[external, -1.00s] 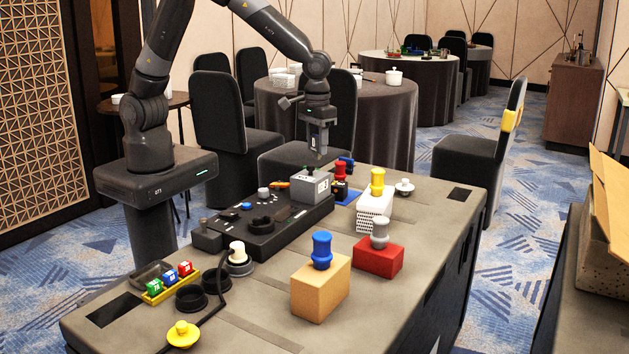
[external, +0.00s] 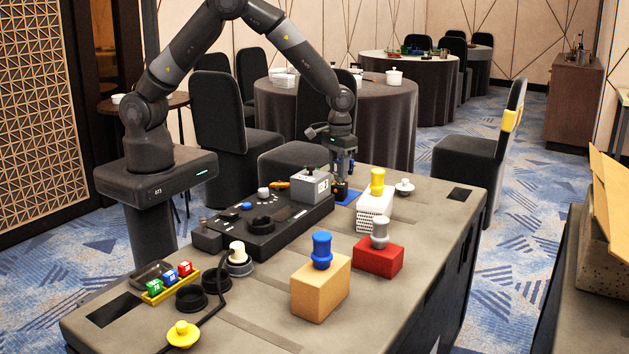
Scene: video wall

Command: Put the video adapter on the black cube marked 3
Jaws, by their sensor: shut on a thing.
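I cannot tell for sure which thing is the video adapter. A grey box with a pale label (external: 310,186) sits on the far end of the black console (external: 262,228), left of my gripper.
A yellow-knobbed white block (external: 375,208) stands close right of my gripper. A grey-knobbed red block (external: 378,258) and a blue-knobbed tan block (external: 321,286) stand nearer. A yellow tray (external: 154,298) holds small coloured cubes. The table's right side has free room.

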